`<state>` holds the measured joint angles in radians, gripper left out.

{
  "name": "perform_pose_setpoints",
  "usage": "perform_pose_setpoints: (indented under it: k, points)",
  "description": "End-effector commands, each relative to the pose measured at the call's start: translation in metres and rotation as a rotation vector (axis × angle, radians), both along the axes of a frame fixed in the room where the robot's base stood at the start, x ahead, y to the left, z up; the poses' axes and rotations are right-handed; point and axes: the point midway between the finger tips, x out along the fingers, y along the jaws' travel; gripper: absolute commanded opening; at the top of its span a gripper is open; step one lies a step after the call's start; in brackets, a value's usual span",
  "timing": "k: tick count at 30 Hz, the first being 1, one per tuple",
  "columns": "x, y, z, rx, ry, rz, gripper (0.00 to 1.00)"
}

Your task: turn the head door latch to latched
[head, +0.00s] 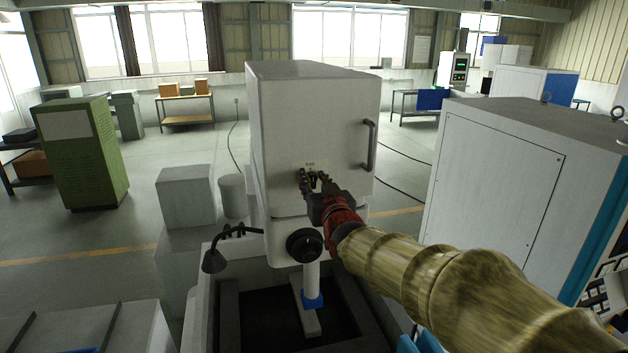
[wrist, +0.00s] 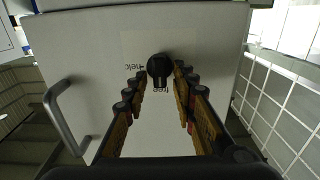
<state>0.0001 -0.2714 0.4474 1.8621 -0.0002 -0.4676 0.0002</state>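The head door latch (wrist: 160,68) is a small black round knob with a short lever on the white door (wrist: 105,45) of the machine head. Its lever points down in the wrist view, towards a small label that appears to read "free"; a second label to the left is hard to read. In the head view the latch (head: 313,180) is mostly hidden by my gripper (head: 315,177). My gripper (wrist: 159,80) is open, with one finger on each side of the latch. Light gaps seem to show between the fingers and the lever; I cannot tell whether they touch.
A dark bar handle (head: 370,146) is on the same door, to the right; it also shows at left in the wrist view (wrist: 66,116). A black knob (head: 304,245) and a bent lamp (head: 215,258) sit below. A large white cabinet (head: 495,180) stands close on the right.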

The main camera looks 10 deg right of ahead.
Motion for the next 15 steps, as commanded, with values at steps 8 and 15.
perform_pose_setpoints:
  k: [8,15]
  points:
    - [-0.0001,0.0000,-0.0001,0.000,0.000,0.000,0.09]
    - [-0.0001,0.0000,-0.0001,0.000,0.000,0.000,0.00]
